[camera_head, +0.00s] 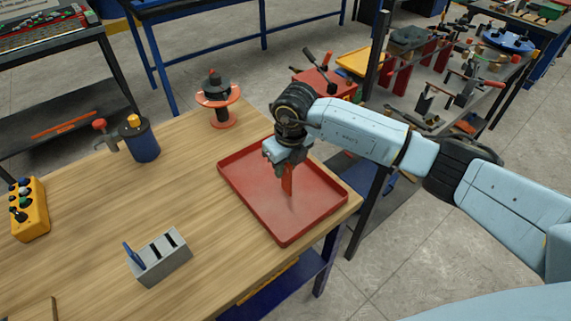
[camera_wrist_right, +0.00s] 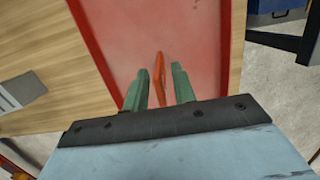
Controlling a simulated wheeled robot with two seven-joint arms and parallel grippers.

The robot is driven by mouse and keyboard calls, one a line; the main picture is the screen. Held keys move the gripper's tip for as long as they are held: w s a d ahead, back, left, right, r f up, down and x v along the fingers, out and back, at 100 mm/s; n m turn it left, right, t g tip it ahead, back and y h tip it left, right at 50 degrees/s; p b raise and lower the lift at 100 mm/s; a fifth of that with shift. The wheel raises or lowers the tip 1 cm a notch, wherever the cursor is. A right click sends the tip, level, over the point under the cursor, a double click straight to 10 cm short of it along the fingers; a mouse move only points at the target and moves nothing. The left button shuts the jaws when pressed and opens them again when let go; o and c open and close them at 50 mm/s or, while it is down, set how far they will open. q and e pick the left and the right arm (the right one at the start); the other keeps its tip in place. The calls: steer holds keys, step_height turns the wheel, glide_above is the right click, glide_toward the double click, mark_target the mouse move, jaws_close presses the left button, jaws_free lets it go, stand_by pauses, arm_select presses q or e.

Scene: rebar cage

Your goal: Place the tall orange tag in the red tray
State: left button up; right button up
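The tall orange tag (camera_head: 287,181) is upright and slightly tilted below my right gripper (camera_head: 286,158), over the red tray (camera_head: 244,198). In the right wrist view the tag (camera_wrist_right: 159,78) stands between the two green fingers of the gripper (camera_wrist_right: 160,88), with a narrow gap on each side, so the fingers look open around it. The tray floor (camera_wrist_right: 190,30) lies beyond the tips. I cannot tell for sure whether the tag's lower end touches the tray floor. My left gripper is not in view.
On the wooden table (camera_head: 95,220) stand a grey slotted block (camera_head: 162,258) with a blue tag, a yellow button box (camera_head: 30,210), a dark blue canister (camera_head: 140,140) and an orange flanged part (camera_head: 219,98). The tray sits near the table's right edge.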

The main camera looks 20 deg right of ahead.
step_height(320, 180, up, 12)
steer(key=s, duration=0.1)
steer(key=shift+s+d, duration=0.35)
steer(key=shift+r, duration=0.1)
stand_by(0.3)
